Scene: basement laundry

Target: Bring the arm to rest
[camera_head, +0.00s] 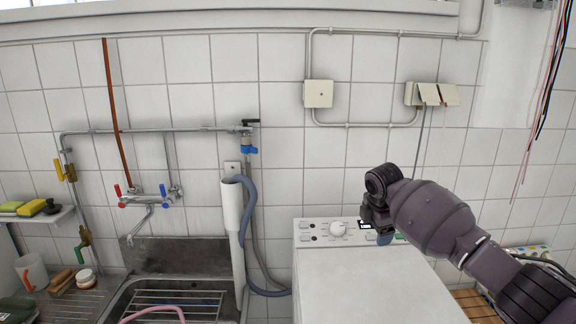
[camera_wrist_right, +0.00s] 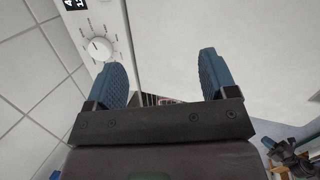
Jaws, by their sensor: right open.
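My right arm comes in from the right in the head view. Its gripper (camera_head: 384,236) hangs over the control panel end of the white washing machine (camera_head: 375,285). In the right wrist view the gripper (camera_wrist_right: 160,82) shows two blue fingers spread apart with nothing between them. Beyond the fingers are the machine's white top and its panel with a round dial (camera_wrist_right: 97,48). Whether the fingers touch the machine cannot be told. My left gripper is not in view.
A metal sink (camera_head: 180,256) with a rack stands left of the machine, with a grey hose and white pipe (camera_head: 232,205) between them. A tiled wall is close behind. A wooden slatted surface (camera_head: 474,304) lies to the right. Wires (camera_head: 545,90) hang at upper right.

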